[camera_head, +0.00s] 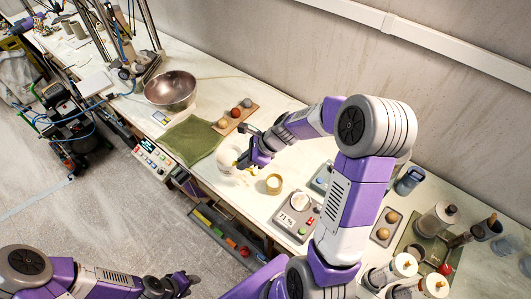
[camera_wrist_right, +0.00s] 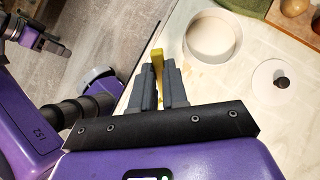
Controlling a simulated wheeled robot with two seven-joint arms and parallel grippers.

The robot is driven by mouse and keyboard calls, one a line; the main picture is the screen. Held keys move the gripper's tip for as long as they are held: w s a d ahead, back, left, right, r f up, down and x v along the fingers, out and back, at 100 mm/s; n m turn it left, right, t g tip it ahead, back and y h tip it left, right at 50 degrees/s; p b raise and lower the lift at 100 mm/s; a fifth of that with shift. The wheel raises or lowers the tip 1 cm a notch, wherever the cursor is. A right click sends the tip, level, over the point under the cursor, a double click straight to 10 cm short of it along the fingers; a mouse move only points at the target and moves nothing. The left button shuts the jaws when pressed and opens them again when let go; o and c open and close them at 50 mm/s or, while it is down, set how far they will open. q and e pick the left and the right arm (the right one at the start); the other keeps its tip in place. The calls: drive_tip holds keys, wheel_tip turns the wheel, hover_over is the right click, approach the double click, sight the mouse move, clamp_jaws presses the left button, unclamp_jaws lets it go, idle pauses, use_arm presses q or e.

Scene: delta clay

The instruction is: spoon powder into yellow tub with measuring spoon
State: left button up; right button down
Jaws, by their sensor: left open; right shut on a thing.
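My right gripper (camera_head: 256,160) is shut on a thin yellow piece (camera_wrist_right: 157,62), which looks like the measuring spoon's handle; its bowl end is not clearly visible. The gripper is beside a round white tub (camera_head: 228,157), which also shows in the right wrist view (camera_wrist_right: 212,38); I cannot tell whether powder lies in it. A small pale yellow tub (camera_head: 274,184) stands on the bench just right of the gripper in the head view. My left gripper (camera_head: 190,284) is open and empty, low over the floor, away from the bench.
A white disc with a dark centre (camera_wrist_right: 276,80) lies near the white tub. A wooden board with balls (camera_head: 233,120) lies behind. Jars crowd the right end.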

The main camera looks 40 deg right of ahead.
sight(255, 174)
drive_tip(key=shift+s+d+f+n+g+y+b, duration=0.2)
drive_tip(key=shift+s+d+n+g+b, duration=0.3)
drive_tip(key=shift+s+d, duration=0.7)
drive_tip(key=shift+s+d+f+n+g+y+b, duration=0.1)
drive_tip(key=shift+s+d+f+n+g+b, duration=0.1)
drive_tip(key=shift+s+d+n+b, duration=0.75)
drive_tip(key=shift+d+m+p, duration=0.25)
drive_tip(key=shift+d+p, duration=0.05)
drive_tip(key=shift+d, duration=0.05)
